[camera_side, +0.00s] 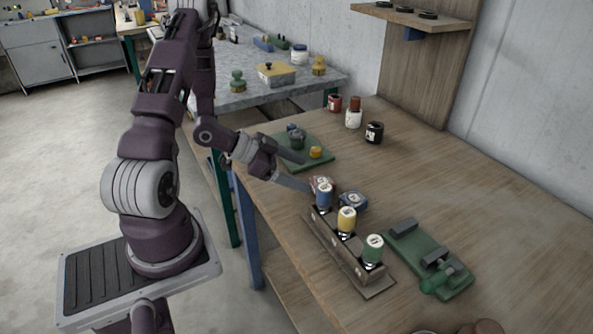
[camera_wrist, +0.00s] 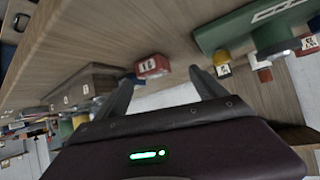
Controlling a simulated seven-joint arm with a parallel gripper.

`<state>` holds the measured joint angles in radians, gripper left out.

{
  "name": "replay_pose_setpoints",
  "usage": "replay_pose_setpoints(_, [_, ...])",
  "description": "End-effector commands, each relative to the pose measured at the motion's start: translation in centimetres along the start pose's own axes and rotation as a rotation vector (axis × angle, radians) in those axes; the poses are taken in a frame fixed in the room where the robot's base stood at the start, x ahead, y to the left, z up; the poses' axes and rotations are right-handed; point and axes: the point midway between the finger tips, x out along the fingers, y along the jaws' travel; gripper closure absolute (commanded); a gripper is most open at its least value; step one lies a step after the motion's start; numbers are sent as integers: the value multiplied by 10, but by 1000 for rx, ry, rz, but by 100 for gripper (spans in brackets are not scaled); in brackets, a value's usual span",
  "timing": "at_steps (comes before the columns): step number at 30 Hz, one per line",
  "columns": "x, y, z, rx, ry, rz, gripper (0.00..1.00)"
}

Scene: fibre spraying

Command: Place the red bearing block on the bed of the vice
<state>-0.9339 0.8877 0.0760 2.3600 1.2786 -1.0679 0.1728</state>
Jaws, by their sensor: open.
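The red bearing block (camera_side: 321,182) sits on the wooden bench, partly hidden behind the blue-labelled bottle in the side view. My gripper (camera_side: 306,175) is open and empty, low over the bench on the block's left in the side view. Its two fingers also show in the wrist view (camera_wrist: 161,76). The green vice (camera_side: 414,246) lies on the bench at the right front, with grey jaws and no block on its bed.
A wooden rack (camera_side: 325,240) with blue, yellow and green bottles stands between my gripper and the vice. A blue block (camera_side: 353,201) sits beside the red one. A green board with fittings (camera_side: 322,166) lies behind my gripper.

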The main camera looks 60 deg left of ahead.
Motion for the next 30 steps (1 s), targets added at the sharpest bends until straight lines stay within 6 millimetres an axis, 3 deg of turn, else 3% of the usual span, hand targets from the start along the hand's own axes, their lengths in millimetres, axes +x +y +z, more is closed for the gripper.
replay_pose_setpoints(3, [-6,-27,-37,133,-207,-146,19])
replay_pose_setpoints(6, [-36,-34,-88,153,-359,-329,19])
replay_pose_setpoints(8, [-62,-20,-117,112,-408,-417,19])
replay_pose_setpoints(11, [-112,33,-150,-24,-440,-484,19])
replay_pose_setpoints(12, [-130,60,-155,-87,-445,-475,19])
replay_pose_setpoints(15, [-169,130,-155,-217,-456,-389,19])
replay_pose_setpoints(19, [-202,191,-143,-305,-479,-263,19])
replay_pose_setpoints(22, [-213,210,-138,-327,-493,-218,16])
replay_pose_setpoints(30, [-214,211,-137,-331,-497,-215,16])
